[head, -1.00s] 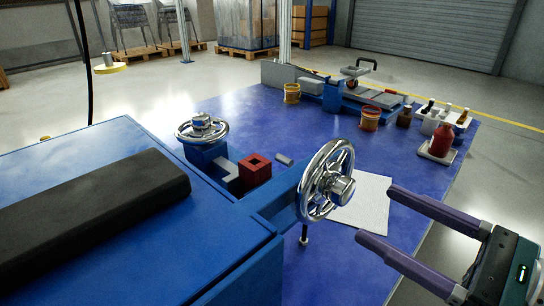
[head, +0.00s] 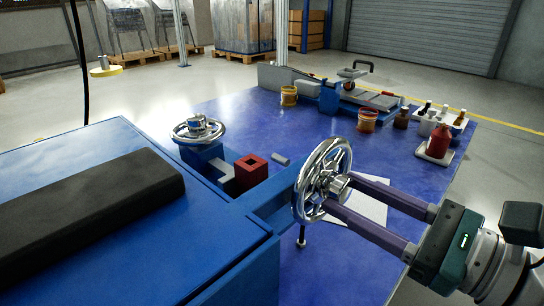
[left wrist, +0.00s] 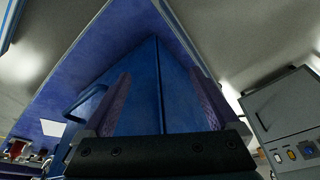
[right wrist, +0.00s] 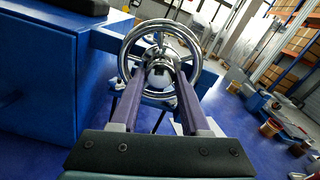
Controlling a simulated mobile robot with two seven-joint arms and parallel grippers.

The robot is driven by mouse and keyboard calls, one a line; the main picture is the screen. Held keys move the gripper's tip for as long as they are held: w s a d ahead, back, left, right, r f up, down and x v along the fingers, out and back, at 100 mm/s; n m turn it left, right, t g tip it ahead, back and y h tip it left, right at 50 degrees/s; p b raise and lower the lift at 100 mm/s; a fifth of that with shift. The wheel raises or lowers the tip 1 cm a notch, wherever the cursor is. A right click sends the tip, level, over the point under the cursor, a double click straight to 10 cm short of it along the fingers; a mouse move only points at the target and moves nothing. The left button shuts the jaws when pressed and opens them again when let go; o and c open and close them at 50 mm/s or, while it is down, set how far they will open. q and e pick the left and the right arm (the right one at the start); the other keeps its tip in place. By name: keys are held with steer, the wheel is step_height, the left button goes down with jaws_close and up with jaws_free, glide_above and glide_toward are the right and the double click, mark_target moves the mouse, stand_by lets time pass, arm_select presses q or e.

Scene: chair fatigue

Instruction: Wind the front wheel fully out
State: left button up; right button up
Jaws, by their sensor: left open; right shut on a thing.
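The front wheel is a chrome handwheel (head: 307,210) on the near end of a blue arm at the bench's right side. It stands upright and faces right. In the right wrist view the wheel (right wrist: 128,48) shows face-on with its round hub in the middle. My right gripper (head: 338,192) is shut on the wheel's hub, its purple fingers on either side of it. The fingertips partly hide the hub in both views. My left gripper (left wrist: 162,90) is open and empty, seen only in the left wrist view, with blue panels beyond its fingers.
A second chrome wheel (head: 199,130) lies flat farther back, near a red block (head: 251,168). A white sheet (head: 366,207) lies on the blue floor behind my right fingers. A black pad (head: 90,200) tops the blue bench. Tubs and bottles stand farther right.

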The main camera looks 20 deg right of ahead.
jaws_close()
steer(key=shift+n, duration=0.4)
